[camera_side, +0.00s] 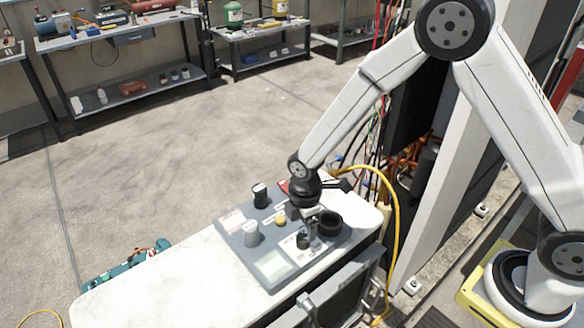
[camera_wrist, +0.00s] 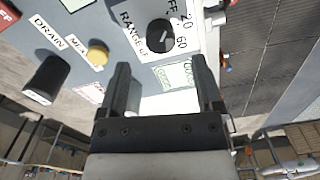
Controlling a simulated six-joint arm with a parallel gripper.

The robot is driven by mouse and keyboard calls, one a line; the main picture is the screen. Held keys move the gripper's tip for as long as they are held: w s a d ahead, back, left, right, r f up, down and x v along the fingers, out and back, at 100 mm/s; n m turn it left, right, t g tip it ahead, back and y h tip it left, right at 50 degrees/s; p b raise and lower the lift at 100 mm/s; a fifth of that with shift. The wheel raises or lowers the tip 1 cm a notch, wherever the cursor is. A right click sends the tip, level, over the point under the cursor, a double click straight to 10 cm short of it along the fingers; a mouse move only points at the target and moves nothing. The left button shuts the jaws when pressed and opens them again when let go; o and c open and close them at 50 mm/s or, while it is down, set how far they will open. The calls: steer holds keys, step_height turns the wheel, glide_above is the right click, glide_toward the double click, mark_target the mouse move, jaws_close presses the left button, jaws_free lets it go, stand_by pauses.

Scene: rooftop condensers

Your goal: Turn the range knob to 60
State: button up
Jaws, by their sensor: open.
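The range knob (camera_wrist: 159,36) is a round black dial on a white plate marked RANGE uF, with OFF, 20 and 60 printed around its right side in the wrist view. A small pale mark shows on its face, but I cannot tell clearly which number it points to. My gripper (camera_wrist: 161,68) is open, with its two dark fingers apart and nothing between them. The knob lies just beyond the fingertips in that view. In the side view my gripper (camera_side: 312,218) is low over the grey panel (camera_side: 229,213), close to the small black knob on the white plate.
A yellow button (camera_wrist: 98,53) and a dark DRAIN knob (camera_wrist: 47,78) are on the same panel. The side view shows a grey knob (camera_side: 251,233) and a black knob (camera_side: 260,195) upright there. A yellow cable (camera_side: 397,225) loops right of the panel. The worktop (camera_side: 150,280) is clear at left.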

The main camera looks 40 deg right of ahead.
mark_target(303, 238)
steer(key=shift+f, duration=2.6)
jaws_close()
